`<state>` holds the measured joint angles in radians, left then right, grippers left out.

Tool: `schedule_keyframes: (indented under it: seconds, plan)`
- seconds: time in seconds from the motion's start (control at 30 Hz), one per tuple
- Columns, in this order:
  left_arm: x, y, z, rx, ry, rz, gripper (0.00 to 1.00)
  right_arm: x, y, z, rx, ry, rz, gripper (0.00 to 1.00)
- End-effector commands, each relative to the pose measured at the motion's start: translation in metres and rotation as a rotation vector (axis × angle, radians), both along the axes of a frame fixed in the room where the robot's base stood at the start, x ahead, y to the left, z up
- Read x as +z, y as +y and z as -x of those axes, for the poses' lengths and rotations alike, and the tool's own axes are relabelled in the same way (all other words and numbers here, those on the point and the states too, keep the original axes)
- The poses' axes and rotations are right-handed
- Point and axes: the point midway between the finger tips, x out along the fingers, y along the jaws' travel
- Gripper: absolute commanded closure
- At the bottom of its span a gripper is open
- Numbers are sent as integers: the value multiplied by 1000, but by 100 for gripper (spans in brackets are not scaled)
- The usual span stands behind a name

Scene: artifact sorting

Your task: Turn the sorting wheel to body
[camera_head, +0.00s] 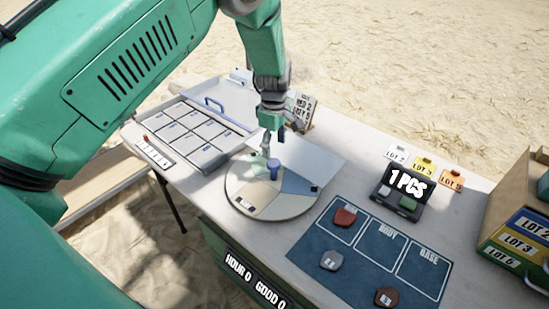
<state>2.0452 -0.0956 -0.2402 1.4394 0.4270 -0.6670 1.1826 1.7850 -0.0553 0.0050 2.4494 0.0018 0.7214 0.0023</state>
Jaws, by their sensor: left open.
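The sorting wheel (262,207) is a round disc on the table, with coloured sectors in white, blue, tan and pale green. A blue knob (274,168) stands up at its middle. My left gripper (273,139) is just above and behind the knob, pointing down, and it is open. Whether its fingers touch the knob cannot be told. The sector labels are too small to read. A blue mat (345,262) to the right has outlined fields, one marked BODY and one marked BASE. My right gripper is not in view.
A dark scale (401,203) reads 1 PCS. A compartment tray (190,131) stands left, lot tags (425,164) behind the scale, and lot boxes (520,235) far right.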

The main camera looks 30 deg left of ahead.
Motion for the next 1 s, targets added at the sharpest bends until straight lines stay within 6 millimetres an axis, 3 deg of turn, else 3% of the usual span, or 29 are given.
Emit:
schedule_keyframes:
  seconds: [0.1, 0.3, 1.0]
  plan:
    - [23, -1, -1, -2, -2, -1, 44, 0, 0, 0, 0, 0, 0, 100]
    - [43, -2, -1, -2, 3, 0, 44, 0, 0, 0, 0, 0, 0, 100]
    - [46, -1, -1, -1, 3, 0, 44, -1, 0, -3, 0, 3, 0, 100]
